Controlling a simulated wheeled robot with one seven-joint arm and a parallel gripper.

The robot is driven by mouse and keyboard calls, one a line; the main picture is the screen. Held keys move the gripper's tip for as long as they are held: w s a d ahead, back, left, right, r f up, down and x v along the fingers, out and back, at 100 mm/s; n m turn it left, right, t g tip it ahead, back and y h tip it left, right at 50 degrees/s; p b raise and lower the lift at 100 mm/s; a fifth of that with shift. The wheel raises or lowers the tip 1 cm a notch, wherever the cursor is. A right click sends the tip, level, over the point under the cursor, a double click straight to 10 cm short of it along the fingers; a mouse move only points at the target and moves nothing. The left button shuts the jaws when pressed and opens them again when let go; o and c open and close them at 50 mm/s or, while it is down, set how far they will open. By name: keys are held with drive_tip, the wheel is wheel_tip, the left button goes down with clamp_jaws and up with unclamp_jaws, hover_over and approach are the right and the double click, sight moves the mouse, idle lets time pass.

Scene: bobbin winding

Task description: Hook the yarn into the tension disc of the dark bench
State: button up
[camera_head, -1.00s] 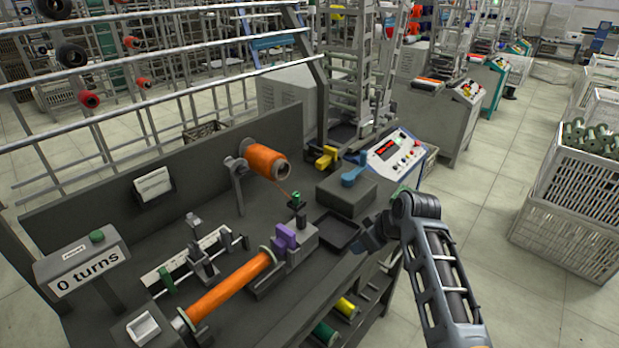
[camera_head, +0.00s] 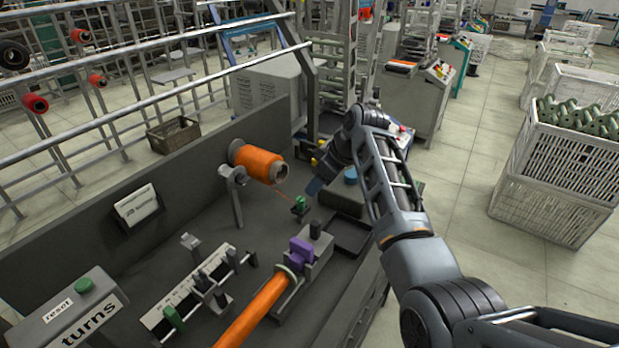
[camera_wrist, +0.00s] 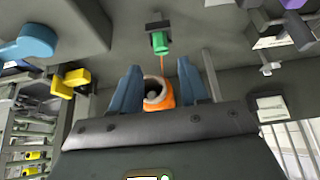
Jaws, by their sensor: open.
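The dark bench (camera_head: 150,270) carries an orange yarn cone (camera_head: 258,163) on a holder at its back. A thin orange yarn (camera_head: 284,192) runs from the cone to a small green part (camera_head: 300,203), seemingly the tension disc; whether the yarn is hooked in it I cannot tell. In the wrist view the green part (camera_wrist: 159,42) lies beyond my fingertips, with the cone (camera_wrist: 158,93) showing between the fingers. My gripper (camera_head: 315,185) is above the bench, right of the cone and close to the green part. Its blue fingers (camera_wrist: 167,88) are apart and empty.
An orange-wound bobbin (camera_head: 255,312) with a purple clamp (camera_head: 301,250) lies at the front. A grey box with a blue lever (camera_head: 350,175) stands partly behind my arm. A turns counter (camera_head: 75,310) is at the left. White crates (camera_head: 560,170) stand right.

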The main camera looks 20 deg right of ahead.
sight(304, 200)
drive_tip(key=b+x, duration=0.5)
drive_tip(key=shift+f+b, duration=0.3)
drive_tip(key=shift+b, duration=0.05)
drive_tip(key=shift+b+x, duration=1.25)
drive_tip(key=shift+x, duration=0.4)
drive_tip(key=shift+w+r, duration=0.1)
drive_tip(key=shift+c, duration=0.2)
clamp_jaws()
wheel_tip(304, 200, up, 4)
drive_tip(key=p, duration=0.4)
drive_tip(key=shift+r, duration=0.25)
